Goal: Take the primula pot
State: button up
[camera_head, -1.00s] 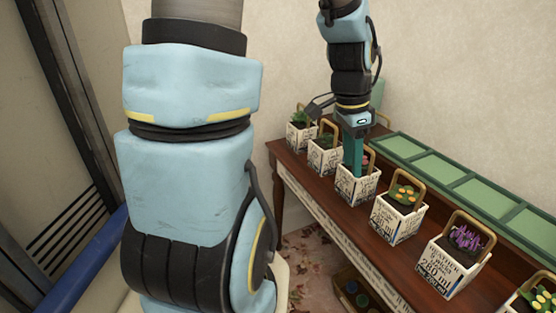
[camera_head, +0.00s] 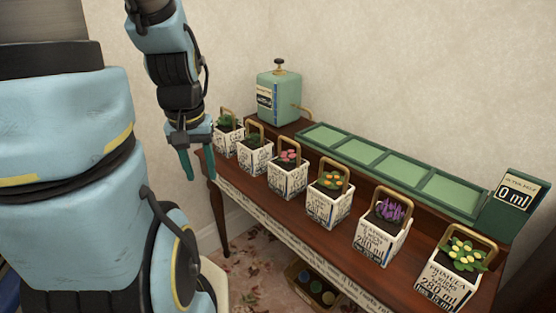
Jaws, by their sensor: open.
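The primula pot (camera_head: 448,283) is the nearest pot at the right end of the row. It is a white, printed square pot with a wooden hoop handle and yellow flowers with green leaves. Its label reads PRIMULA and 280 ml. It stands upright on the brown table. My gripper (camera_head: 198,168) hangs with its teal fingers pointing down, open and empty. It appears beside the far left end of the row, well away from the primula pot.
Several similar pots stand in a row, including purple (camera_head: 380,240), orange (camera_head: 328,203) and pink (camera_head: 288,178) flowers. Behind them are a green sectioned tray (camera_head: 455,196), a 0 ml display box (camera_head: 510,205) and a green tank (camera_head: 279,98). A crate (camera_head: 312,288) sits below the table (camera_head: 232,190).

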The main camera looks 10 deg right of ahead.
aim_at(453, 273)
jog(key=i+z, duration=0.2)
jog(key=z, duration=0.9)
